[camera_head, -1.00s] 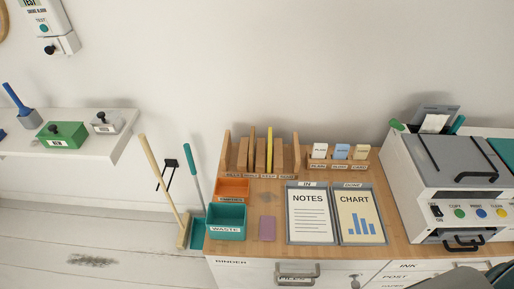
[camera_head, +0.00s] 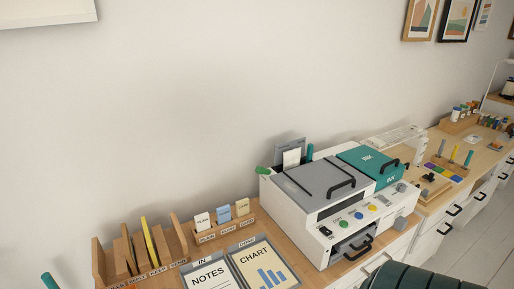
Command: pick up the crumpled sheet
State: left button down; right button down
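I cannot make out a crumpled sheet in the head view. Neither of my grippers is in view. The flat sheets that show are the NOTES sheet (camera_head: 209,277) in the tray marked IN and the CHART sheet (camera_head: 262,264) in the tray marked DONE. Both lie flat on the wooden desk top.
A white printer (camera_head: 337,213) with a grey lid and a teal box (camera_head: 368,165) stands mid-desk. A wooden file rack (camera_head: 101,262) and card holder (camera_head: 225,229) are left of it. A second desk (camera_head: 478,150) extends right. A dark green rounded thing (camera_head: 420,279) shows at the bottom edge.

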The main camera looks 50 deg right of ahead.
aim_at(291, 158)
jog(key=z, duration=1.8)
jog(key=i+l+z, duration=0.15)
jog(key=l, duration=0.3)
jog(key=i+l+z, duration=0.15)
jog(key=l, duration=0.25)
jog(key=i+l+z, duration=0.15)
jog(key=i+l, duration=0.15)
jog(key=l, duration=0.1)
